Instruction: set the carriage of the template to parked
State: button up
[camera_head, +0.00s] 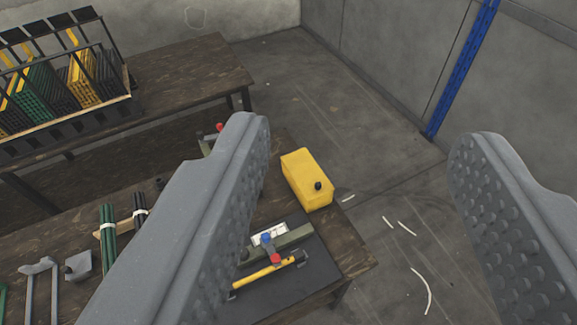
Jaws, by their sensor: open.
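My gripper (360,140) is open and empty, its two grey studded fingers wide apart in the foreground. Below and between them, near the bench corner, a fixture that may be the template shows a grey-green bar (292,240). The left finger hides the fixture's left end. I cannot tell the carriage's position along the bar.
A yellow box (307,178) with a black knob stands beyond the fixture. A dark mat (310,284) lies under the fixture. Dark green rods (108,240) and grey metal parts (38,285) are left on the bench. A rack (60,85) stands on the far table. Floor is open at right.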

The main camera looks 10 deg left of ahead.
aim_at(267, 243)
jog(key=u, duration=0.5)
jog(key=k, duration=1.3)
jog(key=u, duration=0.1)
jog(key=i, duration=0.5)
jog(key=z, duration=0.5)
jog(key=i, duration=1.3)
jog(key=u, duration=0.45)
